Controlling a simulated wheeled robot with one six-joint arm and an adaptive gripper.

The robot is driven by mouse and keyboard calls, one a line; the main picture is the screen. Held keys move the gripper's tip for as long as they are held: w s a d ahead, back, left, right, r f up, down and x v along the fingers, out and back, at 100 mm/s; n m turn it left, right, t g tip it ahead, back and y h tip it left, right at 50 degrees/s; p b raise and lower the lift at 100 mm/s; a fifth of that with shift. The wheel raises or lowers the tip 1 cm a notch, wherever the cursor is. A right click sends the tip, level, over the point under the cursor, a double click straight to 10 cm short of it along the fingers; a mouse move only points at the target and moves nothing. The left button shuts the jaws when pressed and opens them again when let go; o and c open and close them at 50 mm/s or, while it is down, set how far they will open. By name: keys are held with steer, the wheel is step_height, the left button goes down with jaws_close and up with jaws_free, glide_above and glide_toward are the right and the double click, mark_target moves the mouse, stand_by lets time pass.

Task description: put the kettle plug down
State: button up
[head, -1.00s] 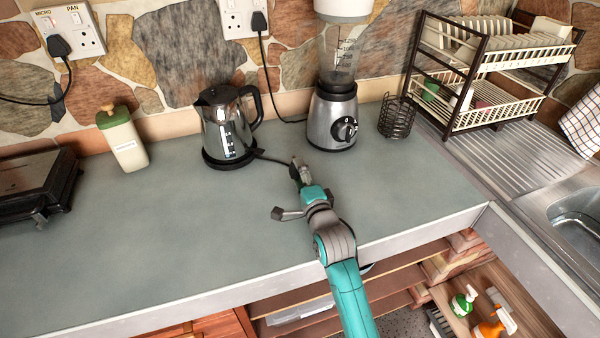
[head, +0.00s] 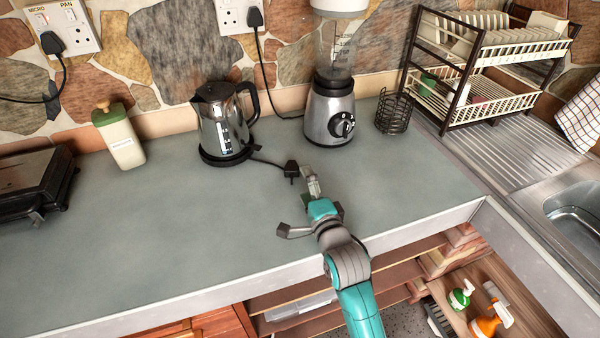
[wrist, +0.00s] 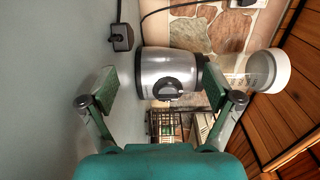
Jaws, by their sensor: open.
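The black kettle plug (head: 291,170) lies on the grey-green worktop (head: 170,235), to the right of the kettle (head: 223,122), with its cord running back to the kettle's base. My gripper (head: 314,184) is open and empty, just in front and to the right of the plug. In the wrist view the plug (wrist: 121,38) shows whole, beyond the left finger and outside the jaws. The kettle stands upright on its black base. The plug's pins cannot be made out.
A blender (head: 330,110) stands behind my gripper, with a wire basket (head: 394,112) beside it. A dish rack (head: 480,75) and sink (head: 580,215) are to the right. Wall sockets (head: 240,14) hold other plugs. The worktop's front left is clear.

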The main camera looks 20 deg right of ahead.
steer(key=shift+s, duration=2.7)
